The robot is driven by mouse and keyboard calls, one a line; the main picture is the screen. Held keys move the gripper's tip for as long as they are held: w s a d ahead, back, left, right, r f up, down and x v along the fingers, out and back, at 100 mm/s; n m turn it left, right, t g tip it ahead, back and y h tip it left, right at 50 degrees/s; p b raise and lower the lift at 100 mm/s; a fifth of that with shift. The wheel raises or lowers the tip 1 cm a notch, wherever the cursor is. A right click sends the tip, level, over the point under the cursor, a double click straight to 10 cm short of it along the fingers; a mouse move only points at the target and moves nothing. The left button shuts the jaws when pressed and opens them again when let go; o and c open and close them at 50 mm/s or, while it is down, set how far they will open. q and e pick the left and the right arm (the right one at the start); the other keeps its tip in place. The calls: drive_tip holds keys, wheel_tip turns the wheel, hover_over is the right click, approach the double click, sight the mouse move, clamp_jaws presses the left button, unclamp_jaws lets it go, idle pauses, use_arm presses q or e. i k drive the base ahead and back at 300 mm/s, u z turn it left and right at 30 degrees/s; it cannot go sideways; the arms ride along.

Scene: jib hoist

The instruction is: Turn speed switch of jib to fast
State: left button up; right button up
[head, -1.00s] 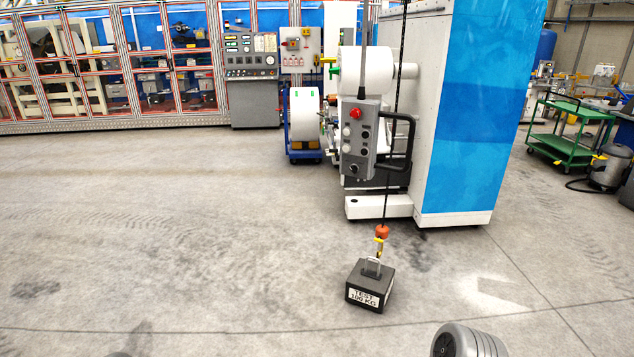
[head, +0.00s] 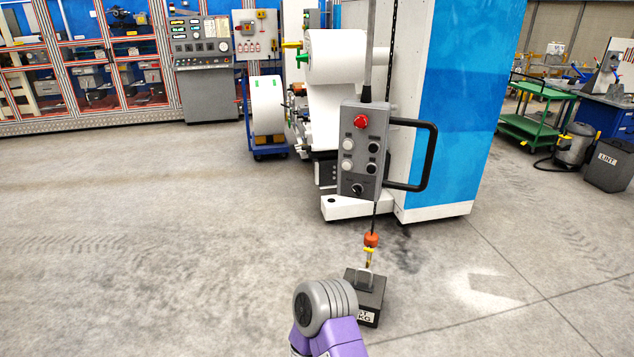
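The grey control pendant (head: 363,150) of the jib hangs in front of me, right of the picture's middle. It has a red button (head: 360,121) at the top, several white and black buttons below, and a black rotary knob (head: 357,190) at the bottom. The knob's setting is too small to read. A black handle (head: 430,155) sticks out on the pendant's right side. Neither gripper is in view. A purple and grey link of one of my arms shows at the bottom, apart from the pendant.
A dark test weight (head: 371,297) is below the pendant, under an orange hook block (head: 371,239) on the hoist chain. A white and blue machine cabinet (head: 455,110) stands behind the pendant. A green cart (head: 535,118) is at the right. The floor at left is clear.

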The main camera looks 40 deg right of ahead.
sight(357, 189)
drive_tip(key=z, duration=0.65)
drive_tip(key=i, duration=1.05)
drive_tip(key=z, duration=0.9)
